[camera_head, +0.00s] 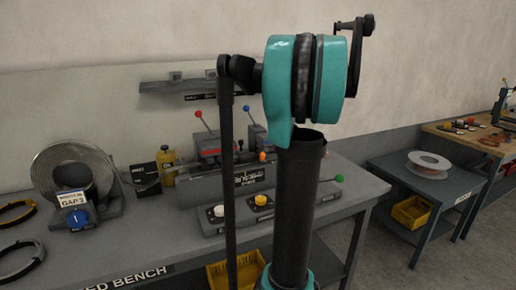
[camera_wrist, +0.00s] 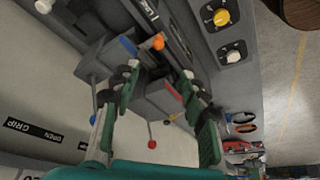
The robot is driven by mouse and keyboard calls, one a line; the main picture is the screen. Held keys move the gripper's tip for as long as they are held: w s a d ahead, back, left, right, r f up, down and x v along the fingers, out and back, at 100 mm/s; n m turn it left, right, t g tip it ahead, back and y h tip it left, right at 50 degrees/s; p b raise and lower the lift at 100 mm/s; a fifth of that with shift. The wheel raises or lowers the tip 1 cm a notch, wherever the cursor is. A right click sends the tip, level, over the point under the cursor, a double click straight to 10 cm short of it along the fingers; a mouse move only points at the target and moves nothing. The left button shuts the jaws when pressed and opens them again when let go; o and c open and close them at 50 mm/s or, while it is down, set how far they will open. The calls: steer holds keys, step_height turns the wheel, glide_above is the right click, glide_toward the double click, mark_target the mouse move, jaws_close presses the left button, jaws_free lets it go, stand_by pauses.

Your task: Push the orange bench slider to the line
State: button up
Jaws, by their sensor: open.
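The orange slider knob (camera_head: 262,156) shows just left of my arm in the head view, at the top of the grey bench fixture (camera_head: 205,190). In the wrist view the orange knob (camera_wrist: 158,42) is beyond my fingertips, near the gap between them. My gripper (camera_wrist: 160,74) is open, with its green fingers spread over the fixture's grey blocks. I cannot tell whether a finger touches the fixture. A white-marked label (camera_head: 249,178) is on the fixture's front; I cannot make out the line. My arm hides the fixture's right part in the head view.
Red-knobbed (camera_head: 198,114) and blue-knobbed (camera_head: 246,108) levers stand up from the fixture. White (camera_head: 218,211) and yellow (camera_head: 261,200) knobs sit in front. A coil reel (camera_head: 72,170) stands left. A side table (camera_head: 400,180) is at right, with open floor nearby.

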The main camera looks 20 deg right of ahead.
glide_toward(262, 156)
steer(key=x, duration=0.6)
steer(key=w+x, duration=0.1)
steer(key=x, duration=0.2)
steer(key=shift+d+r, duration=0.1)
steer(key=shift+d, duration=0.25)
jaws_close()
